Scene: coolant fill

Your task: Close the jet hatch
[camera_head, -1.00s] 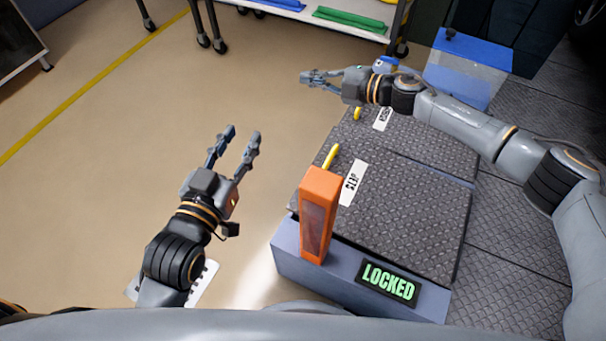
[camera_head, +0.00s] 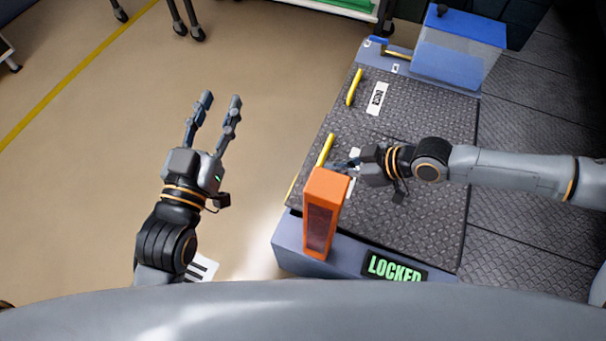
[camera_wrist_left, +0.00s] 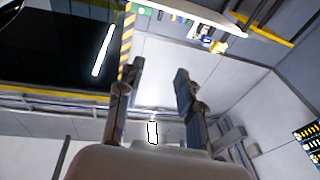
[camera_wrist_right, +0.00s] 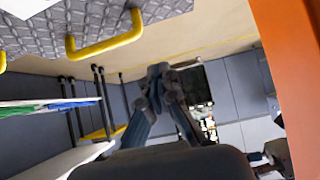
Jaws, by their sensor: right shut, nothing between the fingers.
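Two dark tread-plate hatch covers lie flat side by side on a grey-blue base: a near one (camera_head: 420,215) and a far one (camera_head: 425,115). Their labels are too small to read, so I cannot tell which is the jet hatch. The near cover has a yellow handle (camera_head: 325,150), the far one another yellow handle (camera_head: 354,88). My right gripper (camera_head: 340,165) is shut and empty over the near cover, close to its handle, partly hidden by the orange post. A yellow handle (camera_wrist_right: 105,38) shows in the right wrist view. My left gripper (camera_head: 216,112) is open and empty over the floor.
The orange post (camera_head: 320,225) stands upright at the base's near left corner, beside a green "LOCKED" sign (camera_head: 392,267). A blue-lidded clear tank (camera_head: 458,48) stands at the far end. The tan floor (camera_head: 90,190) at left is clear.

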